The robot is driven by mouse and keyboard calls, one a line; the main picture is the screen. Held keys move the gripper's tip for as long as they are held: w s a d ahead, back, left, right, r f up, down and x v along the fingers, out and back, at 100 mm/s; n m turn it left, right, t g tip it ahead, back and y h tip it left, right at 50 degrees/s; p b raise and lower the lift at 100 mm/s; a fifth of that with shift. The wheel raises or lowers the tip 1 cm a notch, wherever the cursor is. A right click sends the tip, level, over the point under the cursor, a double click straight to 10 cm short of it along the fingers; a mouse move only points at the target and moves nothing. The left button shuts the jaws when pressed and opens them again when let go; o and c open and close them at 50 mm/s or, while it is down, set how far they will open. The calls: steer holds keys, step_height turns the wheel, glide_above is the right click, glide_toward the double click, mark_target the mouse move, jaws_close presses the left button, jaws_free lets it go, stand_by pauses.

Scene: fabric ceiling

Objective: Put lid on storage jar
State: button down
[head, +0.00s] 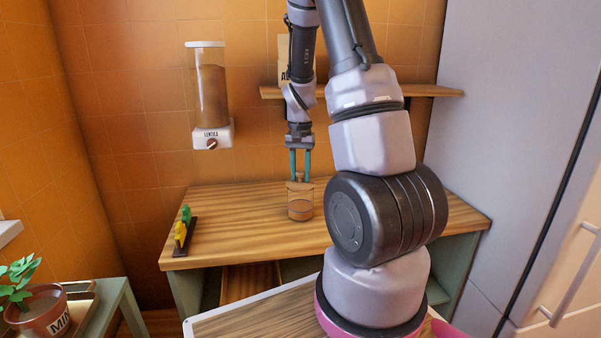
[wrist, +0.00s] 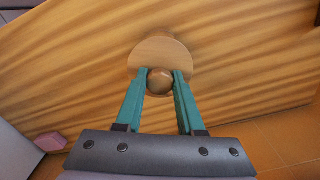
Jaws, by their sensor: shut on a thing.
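In the wrist view, my gripper (wrist: 160,76) is shut on the round knob of the wooden lid (wrist: 160,48). The lid's disc hides the jar in that view. The lid is at the jar's top; I cannot tell whether it rests on the rim or is slightly above it.
The counter (head: 240,215) is clear around the jar. A small rack with green and yellow items (head: 185,230) stands at its left end. A lentil dispenser (head: 211,95) hangs on the tiled wall, and a wooden shelf (head: 430,90) is behind my arm. A potted plant (head: 38,308) is at lower left.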

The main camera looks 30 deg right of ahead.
steer(key=shift+f, duration=0.3)
stand_by(0.5)
jaws_free()
stand_by(0.5)
steer(key=shift+r, duration=3.5)
